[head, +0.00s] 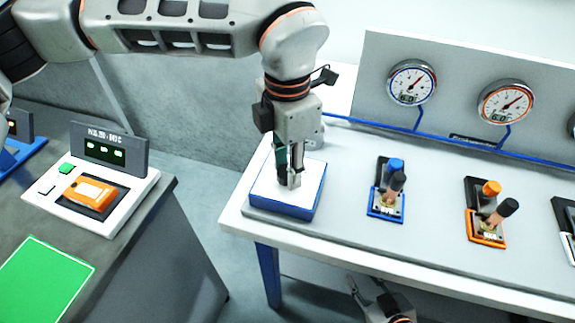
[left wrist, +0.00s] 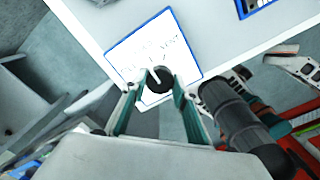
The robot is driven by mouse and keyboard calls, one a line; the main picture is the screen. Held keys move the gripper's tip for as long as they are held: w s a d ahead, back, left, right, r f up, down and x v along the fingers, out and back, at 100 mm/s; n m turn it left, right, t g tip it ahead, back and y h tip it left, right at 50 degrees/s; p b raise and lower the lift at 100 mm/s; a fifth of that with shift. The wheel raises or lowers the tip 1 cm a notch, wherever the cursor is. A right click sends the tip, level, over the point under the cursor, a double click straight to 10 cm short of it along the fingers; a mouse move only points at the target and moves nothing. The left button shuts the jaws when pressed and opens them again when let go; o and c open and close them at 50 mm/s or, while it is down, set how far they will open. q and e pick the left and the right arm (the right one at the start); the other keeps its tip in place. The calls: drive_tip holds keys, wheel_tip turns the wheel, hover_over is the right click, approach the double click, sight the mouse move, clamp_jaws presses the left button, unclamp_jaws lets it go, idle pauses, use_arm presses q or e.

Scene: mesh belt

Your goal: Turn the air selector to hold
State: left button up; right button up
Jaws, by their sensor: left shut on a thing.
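The air selector is a white plate (head: 300,203) with blue sides at the near left corner of the bench. In the left wrist view its white face (left wrist: 130,52) carries small markings too blurred to read surely. A dark round knob (left wrist: 162,84) with a pale pointer line sits at the plate's near side there. My left gripper (head: 290,183) points down over the plate and is shut on the knob, which the fingers hide in the head view. My right gripper (head: 376,297) is below the bench's front edge, partly cut off; its jaw state is unclear.
Right of the selector stand a blue-based lever unit (head: 386,214) and an orange-based one (head: 485,238). A gauge panel (head: 450,75) stands behind. A separate counter at left holds a white console (head: 125,205) and a green mat (head: 45,283). A floor gap separates counter and bench.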

idle(0.5)
use_arm(q)
drive_tip(key=o, duration=1.1)
wheel_tip(320, 180, up, 12)
